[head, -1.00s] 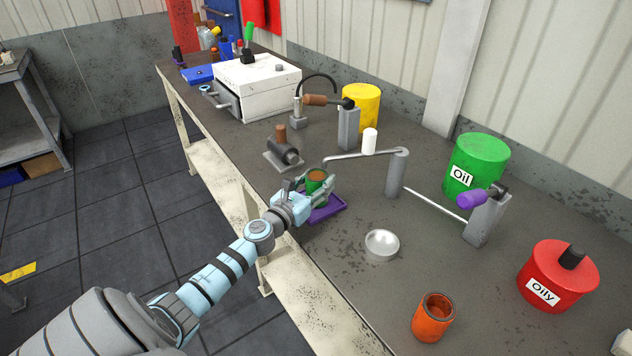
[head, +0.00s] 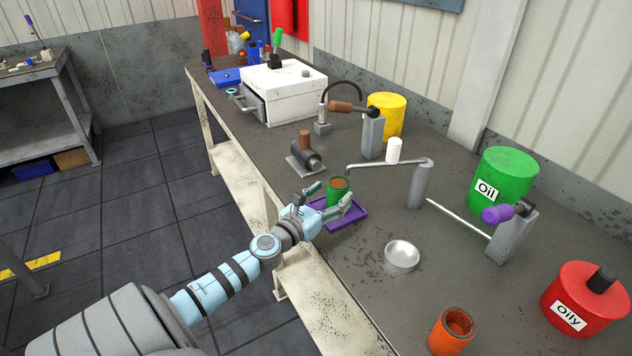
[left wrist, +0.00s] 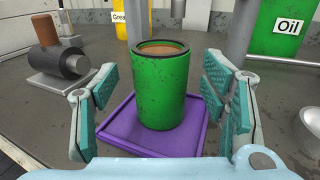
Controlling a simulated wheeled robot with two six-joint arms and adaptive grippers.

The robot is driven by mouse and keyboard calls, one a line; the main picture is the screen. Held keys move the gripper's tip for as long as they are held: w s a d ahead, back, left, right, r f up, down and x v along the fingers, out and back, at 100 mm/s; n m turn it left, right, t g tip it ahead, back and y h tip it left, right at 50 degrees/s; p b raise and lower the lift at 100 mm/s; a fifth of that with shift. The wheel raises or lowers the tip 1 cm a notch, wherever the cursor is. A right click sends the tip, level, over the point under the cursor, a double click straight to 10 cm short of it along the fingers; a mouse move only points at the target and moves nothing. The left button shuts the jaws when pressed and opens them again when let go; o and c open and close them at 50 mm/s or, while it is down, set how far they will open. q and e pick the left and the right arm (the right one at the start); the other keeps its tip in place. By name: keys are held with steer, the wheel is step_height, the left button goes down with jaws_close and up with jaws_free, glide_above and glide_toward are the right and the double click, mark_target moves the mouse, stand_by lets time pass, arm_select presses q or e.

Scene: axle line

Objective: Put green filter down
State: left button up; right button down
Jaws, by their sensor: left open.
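The green filter (head: 337,190) is a green cylinder with an open, brownish top. It stands upright on the purple tray (head: 350,216) near the bench's front edge. In the left wrist view the green filter (left wrist: 162,88) stands between my left gripper's fingers, with a gap on each side, and the purple tray (left wrist: 118,138) shows around its base. My left gripper (head: 333,197) is open around the filter and touches neither side of it. My right gripper is in neither view.
A metal bowl (head: 402,256) and an orange can (head: 452,332) stand to the right on the bench. A grey post with a horizontal arm (head: 420,185) rises behind the tray. A dark cylindrical fixture (head: 305,155) stands behind left. Green (head: 503,180) and red (head: 585,300) oil cans stand further right.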

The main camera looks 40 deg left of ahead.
arm_select(q)
steer(key=s+b, duration=0.2)
steer(key=s, duration=0.6)
steer(key=shift+s+d, duration=0.15)
steer(key=shift+d, duration=0.3)
